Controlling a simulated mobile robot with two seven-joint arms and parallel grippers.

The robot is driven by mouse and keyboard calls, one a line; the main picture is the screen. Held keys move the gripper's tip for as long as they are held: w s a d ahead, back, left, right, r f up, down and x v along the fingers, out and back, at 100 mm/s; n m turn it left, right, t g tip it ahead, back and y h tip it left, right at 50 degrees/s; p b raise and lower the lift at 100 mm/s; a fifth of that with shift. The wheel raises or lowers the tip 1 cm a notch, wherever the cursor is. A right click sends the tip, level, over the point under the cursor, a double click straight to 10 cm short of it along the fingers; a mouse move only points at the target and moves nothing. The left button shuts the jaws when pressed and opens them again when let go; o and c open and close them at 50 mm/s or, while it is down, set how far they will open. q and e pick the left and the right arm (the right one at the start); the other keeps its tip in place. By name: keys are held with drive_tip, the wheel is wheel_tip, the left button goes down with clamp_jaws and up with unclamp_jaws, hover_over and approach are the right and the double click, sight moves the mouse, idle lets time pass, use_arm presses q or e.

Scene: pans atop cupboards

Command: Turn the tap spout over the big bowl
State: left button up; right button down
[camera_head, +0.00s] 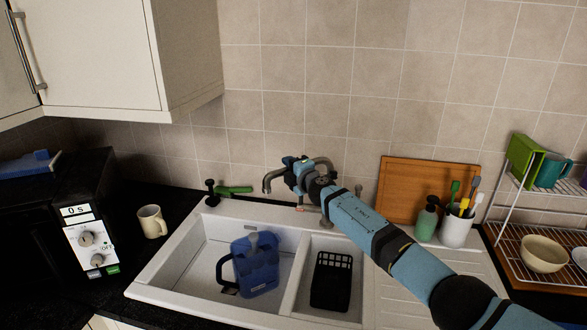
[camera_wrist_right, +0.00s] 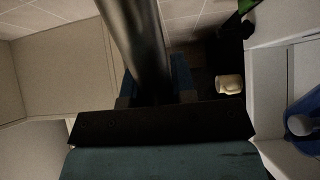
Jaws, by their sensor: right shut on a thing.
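The metal tap spout (camera_head: 267,182) is at the back of the white sink. Its bent tip shows left of my right gripper (camera_head: 300,172), in front of the tiled wall, near the back rim of the big bowl. The right gripper is shut on the spout; in the right wrist view the spout (camera_wrist_right: 138,40) runs as a thick dark tube between the fingers. The gripper hides part of the tap. The big bowl (camera_head: 198,262) is the left, wider basin; a blue jug (camera_head: 258,266) stands in it. My left gripper is not in view.
The small right bowl (camera_head: 300,292) holds a black rack (camera_head: 331,280). A green-handled thing (camera_head: 234,190) and a black item (camera_head: 211,192) are on the rear rim. A mug (camera_head: 152,221) and microwave stand left; a soap bottle (camera_head: 427,222) and utensil cup (camera_head: 456,230) stand right.

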drive_tip(key=shift+w+r, duration=0.1)
idle(0.3)
drive_tip(key=c, duration=0.9)
unclamp_jaws()
drive_tip(key=shift+c, duration=0.2)
drive_tip(key=p+v, duration=0.5)
drive_tip(key=v, duration=0.8)
drive_tip(key=shift+s, duration=0.4)
